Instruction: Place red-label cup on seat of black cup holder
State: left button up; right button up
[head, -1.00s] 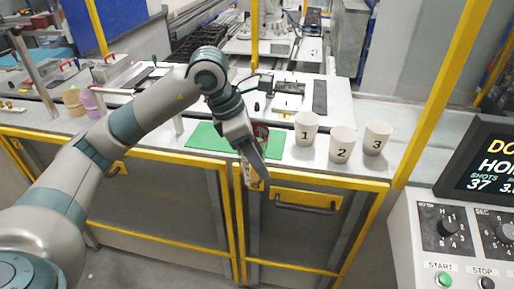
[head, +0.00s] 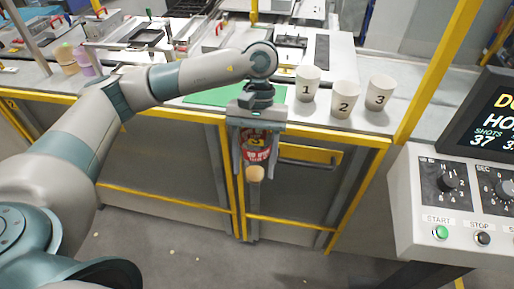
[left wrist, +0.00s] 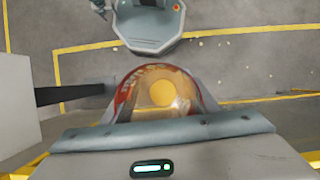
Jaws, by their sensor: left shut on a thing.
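The red-label cup (head: 256,146) is between the fingers of my left gripper (head: 255,155), which is shut on it. The gripper points down in front of the counter's yellow-edged front. In the left wrist view, the cup (left wrist: 127,94) shows its red side and a rounded opening with a tan-yellow round area inside. The fingers and palm hide part of the cup. I cannot pick out the black cup holder or its seat in these views. My right gripper is not in view.
Three white cups numbered 1 (head: 307,84), 2 (head: 344,100) and 3 (head: 379,93) stand right of the green mat (head: 206,97). A control panel (head: 462,220) is at right. The floor (head: 180,235) in front looks open.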

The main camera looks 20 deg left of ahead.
aim_at(291, 40)
jog(key=z, duration=1.25)
jog(key=k+j, duration=0.15)
jog(key=j, duration=0.2)
jog(key=k+j, duration=0.15)
jog(key=j, duration=0.25)
jog(key=k+j, duration=0.15)
jog(key=j, duration=0.2)
jog(key=k+j, duration=0.15)
jog(key=j, duration=0.2)
